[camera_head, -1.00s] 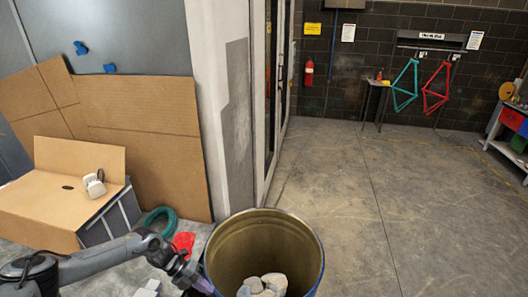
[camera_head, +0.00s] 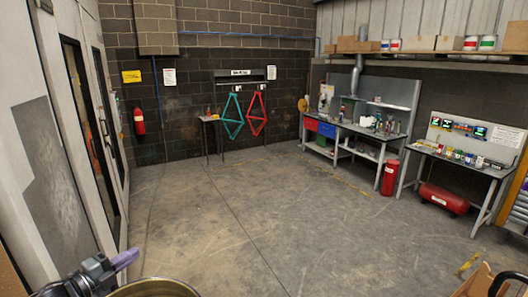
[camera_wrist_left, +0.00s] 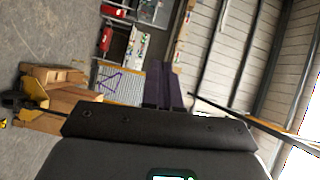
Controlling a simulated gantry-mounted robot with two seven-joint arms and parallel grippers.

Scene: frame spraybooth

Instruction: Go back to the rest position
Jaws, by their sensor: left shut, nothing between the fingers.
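My left gripper (camera_head: 126,258) is at the lower left of the head view. Its purple fingers are together and hold nothing, and they point up and to the right. The gripper is beside and above the rim of a large drum (camera_head: 160,288), apart from anything it could grip. In the left wrist view the dark purple fingers (camera_wrist_left: 164,88) stand close side by side. My right gripper is not in view.
A teal frame (camera_head: 232,117) and a red frame (camera_head: 256,115) hang on the far wall. Workbenches stand at the right, with a red tank (camera_head: 444,198) under one. The middle floor (camera_head: 260,220) is clear. The booth wall (camera_head: 45,150) is at the left.

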